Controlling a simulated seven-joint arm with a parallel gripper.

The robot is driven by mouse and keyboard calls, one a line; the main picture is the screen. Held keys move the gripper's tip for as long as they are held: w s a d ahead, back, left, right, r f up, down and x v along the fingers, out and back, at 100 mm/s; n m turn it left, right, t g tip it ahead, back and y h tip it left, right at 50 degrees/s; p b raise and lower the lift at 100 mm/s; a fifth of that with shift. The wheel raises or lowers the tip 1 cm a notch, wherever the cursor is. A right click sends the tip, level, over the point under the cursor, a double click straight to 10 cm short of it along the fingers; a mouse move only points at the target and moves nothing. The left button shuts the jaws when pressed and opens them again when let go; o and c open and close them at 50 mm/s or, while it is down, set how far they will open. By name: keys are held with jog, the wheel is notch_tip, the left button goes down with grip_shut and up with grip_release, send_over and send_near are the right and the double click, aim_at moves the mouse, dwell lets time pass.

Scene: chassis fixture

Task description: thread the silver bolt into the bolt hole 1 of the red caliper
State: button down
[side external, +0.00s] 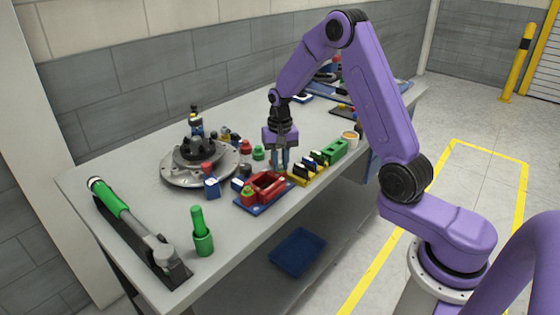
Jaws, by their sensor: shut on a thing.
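A red blocky part (267,181), which looks like the red caliper, sits on a blue base plate (262,210) near the table's front edge. My gripper (280,168) points down just behind the red part's right end and low over the table. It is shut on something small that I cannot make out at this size. No silver bolt can be told apart in this view, and bolt hole 1 cannot be made out.
A yellow rack with dark pieces (307,170) and a green block (334,151) stand right of the red part. A grey disc-shaped hub (180,178), small coloured caps and a blue box (211,188) stand left.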

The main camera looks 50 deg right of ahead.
jog(key=c, duration=0.9)
grip_release()
jog(key=shift+s+f, duration=0.1)
jog(key=shift+c, duration=0.2)
jog(key=shift+r, duration=4.1)
